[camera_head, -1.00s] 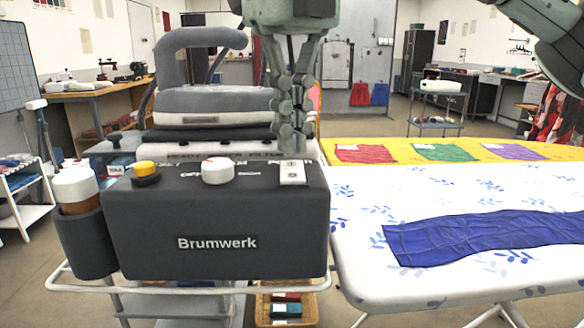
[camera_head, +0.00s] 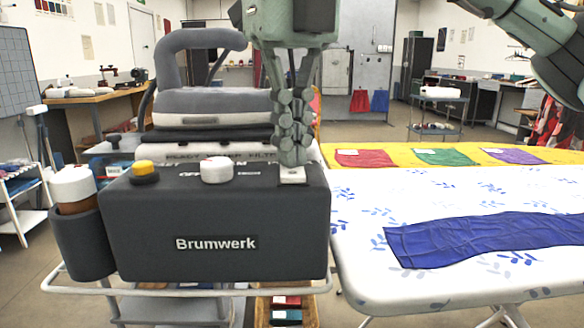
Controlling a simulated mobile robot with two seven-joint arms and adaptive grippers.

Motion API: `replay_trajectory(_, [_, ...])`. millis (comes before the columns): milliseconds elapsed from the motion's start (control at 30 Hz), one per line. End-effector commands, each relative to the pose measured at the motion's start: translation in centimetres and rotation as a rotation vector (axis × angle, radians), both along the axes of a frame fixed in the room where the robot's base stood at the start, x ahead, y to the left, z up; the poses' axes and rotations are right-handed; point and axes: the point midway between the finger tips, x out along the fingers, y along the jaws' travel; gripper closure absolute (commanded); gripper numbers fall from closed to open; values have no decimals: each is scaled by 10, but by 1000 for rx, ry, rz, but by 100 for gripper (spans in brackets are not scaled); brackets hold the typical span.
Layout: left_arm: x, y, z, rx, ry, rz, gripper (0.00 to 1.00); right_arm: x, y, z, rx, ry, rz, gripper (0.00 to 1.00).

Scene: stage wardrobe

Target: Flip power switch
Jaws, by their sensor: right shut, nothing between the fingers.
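The power switch (camera_head: 292,176) is a small white rocker on the top right of the dark grey Brumwerk steam unit (camera_head: 150,225). My right gripper (camera_head: 293,160) points straight down with its fingers shut and empty. Its fingertips are at the switch and cover the switch's rear part; they look to be touching it, but the exact contact is hidden. I cannot tell which way the rocker is tilted. My left gripper is not in view.
A grey iron (camera_head: 205,100) rests behind. The ironing board (camera_head: 360,270) with blue cloth (camera_head: 470,240) is right.

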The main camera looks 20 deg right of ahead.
Motion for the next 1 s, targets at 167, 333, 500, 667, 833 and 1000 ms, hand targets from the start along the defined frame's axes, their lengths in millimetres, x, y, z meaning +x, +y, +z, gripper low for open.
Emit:
replay_trajectory(167, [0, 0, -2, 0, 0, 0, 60, 0, 0, -3, 0, 1, 0, 100])
replay_trajectory(333, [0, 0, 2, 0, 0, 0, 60, 0, 0, 1, -2, 3, 0, 100])
replay_trajectory(500, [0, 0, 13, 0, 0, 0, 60, 0, 0, 15, 0, 2, 0, 100])
replay_trajectory(667, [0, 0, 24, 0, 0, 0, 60, 0, 0, 28, -1, 2, 0, 100])
replay_trajectory(833, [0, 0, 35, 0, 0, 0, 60, 0, 0, 42, 0, 1, 0, 100])
replay_trajectory(1000, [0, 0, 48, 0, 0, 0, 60, 0, 0, 56, 0, 1, 0, 100])
